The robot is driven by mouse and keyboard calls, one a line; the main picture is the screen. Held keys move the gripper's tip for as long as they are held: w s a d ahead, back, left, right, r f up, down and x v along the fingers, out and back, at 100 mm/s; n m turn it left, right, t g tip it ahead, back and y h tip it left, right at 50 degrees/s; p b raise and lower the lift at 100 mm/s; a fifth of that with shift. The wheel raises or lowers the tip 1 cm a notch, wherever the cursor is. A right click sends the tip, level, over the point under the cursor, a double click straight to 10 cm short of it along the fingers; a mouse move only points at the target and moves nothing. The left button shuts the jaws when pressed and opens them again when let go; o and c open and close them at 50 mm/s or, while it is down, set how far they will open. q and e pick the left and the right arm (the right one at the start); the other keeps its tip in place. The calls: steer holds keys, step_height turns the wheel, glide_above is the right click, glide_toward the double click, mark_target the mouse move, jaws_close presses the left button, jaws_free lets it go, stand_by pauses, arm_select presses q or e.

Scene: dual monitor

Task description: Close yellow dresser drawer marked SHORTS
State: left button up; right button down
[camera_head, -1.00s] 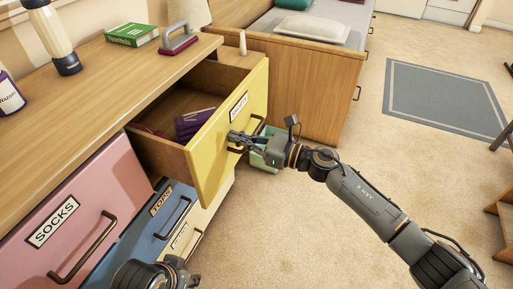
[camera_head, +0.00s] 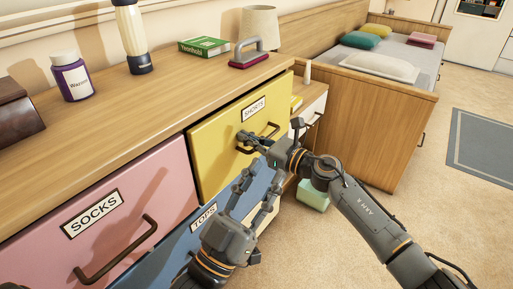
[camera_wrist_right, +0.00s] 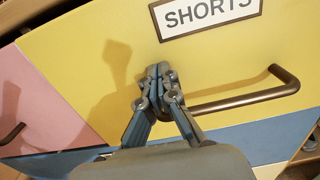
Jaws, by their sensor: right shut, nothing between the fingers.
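The yellow drawer marked SHORTS (camera_head: 215,140) is in the dresser, its front flush or nearly flush with the dresser face; I see no drawer interior. Its dark bar handle (camera_head: 268,130) is at the middle right of the front. My right gripper (camera_head: 243,137) is shut and empty, with its tips at the yellow front by the left end of the handle. The right wrist view shows the shut fingers (camera_wrist_right: 158,72) below the SHORTS label (camera_wrist_right: 208,14), against the yellow front. My left gripper (camera_head: 257,181) is open and empty, in front of the blue TOPS drawer.
The pink SOCKS drawer (camera_head: 150,190) and blue TOPS drawer (camera_head: 165,255) look shut. On the dresser top (camera_head: 130,110) stand a purple bottle (camera_head: 75,80), a flask (camera_head: 134,40), a green book (camera_head: 204,46) and a lamp. A bed (camera_head: 350,115) is beyond; floor is clear to the right.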

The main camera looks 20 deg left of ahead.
arm_select(q)
steer(key=s+r+t, duration=0.1)
steer(key=s+r+t+h, duration=0.1)
steer(key=r, duration=0.1)
steer(key=shift+s+a, duration=0.15)
steer(key=shift+s, duration=0.05)
arm_select(e)
steer(key=shift+w+a+r, duration=0.2)
steer(key=shift+a+r, duration=0.05)
steer(key=shift+a, duration=0.35)
steer(key=shift+r, duration=0.1)
